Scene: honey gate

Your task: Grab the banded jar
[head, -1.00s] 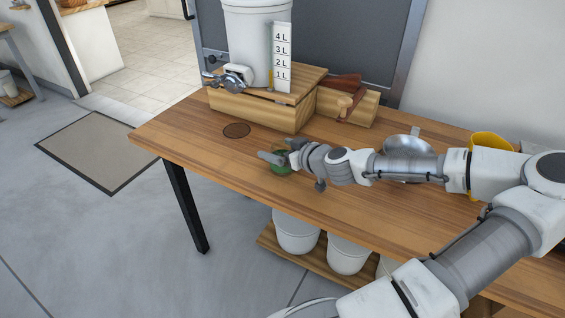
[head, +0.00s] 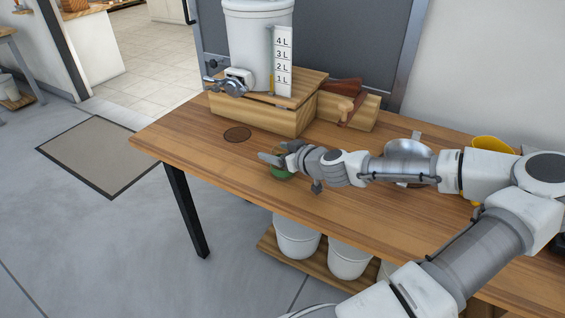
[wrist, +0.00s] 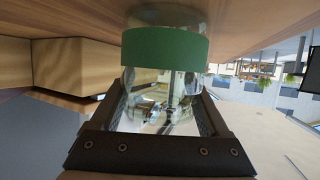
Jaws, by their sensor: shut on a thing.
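The banded jar (wrist: 165,50) is clear glass with a wide green band, and it fills the middle of the wrist view between the two fingers. In the head view, only a green part of the jar (head: 281,174) shows beneath my gripper (head: 272,158), near the front edge of the table. My gripper, seen in the wrist view (wrist: 165,100), is shut on the jar with one finger on each side. The rest of the jar is hidden by the gripper in the head view. I cannot tell whether it still touches the tabletop.
The wooden table (head: 200,140) has free room left of the jar, with a dark round mark (head: 237,134) on it. A white tank (head: 252,45) with a tap stands on a wooden box (head: 262,115) behind. A metal bowl (head: 405,150) and a yellow container (head: 490,144) lie right, near my arm.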

